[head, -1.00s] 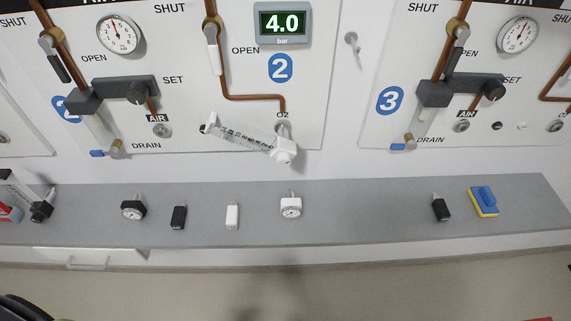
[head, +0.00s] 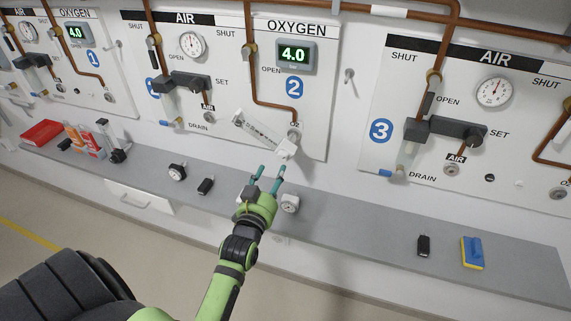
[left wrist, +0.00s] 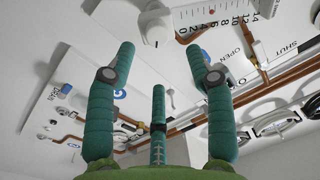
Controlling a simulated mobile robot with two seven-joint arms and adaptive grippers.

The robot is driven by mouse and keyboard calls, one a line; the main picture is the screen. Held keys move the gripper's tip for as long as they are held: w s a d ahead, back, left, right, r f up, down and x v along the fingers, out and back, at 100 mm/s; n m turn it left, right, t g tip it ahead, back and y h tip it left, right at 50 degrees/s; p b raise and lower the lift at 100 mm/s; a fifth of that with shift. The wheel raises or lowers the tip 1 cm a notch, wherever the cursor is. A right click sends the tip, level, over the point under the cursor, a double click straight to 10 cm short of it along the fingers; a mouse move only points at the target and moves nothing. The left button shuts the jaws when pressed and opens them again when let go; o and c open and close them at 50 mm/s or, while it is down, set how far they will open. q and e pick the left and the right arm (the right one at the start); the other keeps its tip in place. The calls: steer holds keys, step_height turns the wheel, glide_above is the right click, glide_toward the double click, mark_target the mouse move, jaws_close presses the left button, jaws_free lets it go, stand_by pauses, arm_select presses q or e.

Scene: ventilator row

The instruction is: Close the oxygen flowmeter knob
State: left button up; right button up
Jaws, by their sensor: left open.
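The oxygen flowmeter (head: 262,132) is a white tube with a scale, mounted at a slant under panel 2's oxygen line. Its white knob (head: 286,150) is at the lower right end. In the left wrist view the flowmeter scale (left wrist: 208,12) shows at the top, with the white knob (left wrist: 156,27) left of it. My left gripper (head: 269,171) is open and empty, just below the knob in the head view and apart from it. Its teal fingers (left wrist: 160,60) point toward the knob in the left wrist view. My right gripper is not in view.
A grey shelf (head: 350,225) runs below the panels. A white gauge (head: 290,203) stands on it beside my gripper. Black pieces (head: 205,186) and a blue-yellow sponge (head: 472,252) also lie there. A wall hook (head: 348,76) is right of panel 2.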

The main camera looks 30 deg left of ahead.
mark_target(281, 159)
arm_select(q)
steer(key=p+x, duration=0.1)
steer(key=x, duration=0.4)
steer(key=shift+w+a+f, duration=0.1)
steer(key=shift+w, duration=0.05)
steer(key=shift+w+a+p, duration=0.1)
steer(key=shift+w+p, duration=0.2)
steer(key=shift+w, duration=0.2)
steer(key=c, duration=0.3)
jaws_close()
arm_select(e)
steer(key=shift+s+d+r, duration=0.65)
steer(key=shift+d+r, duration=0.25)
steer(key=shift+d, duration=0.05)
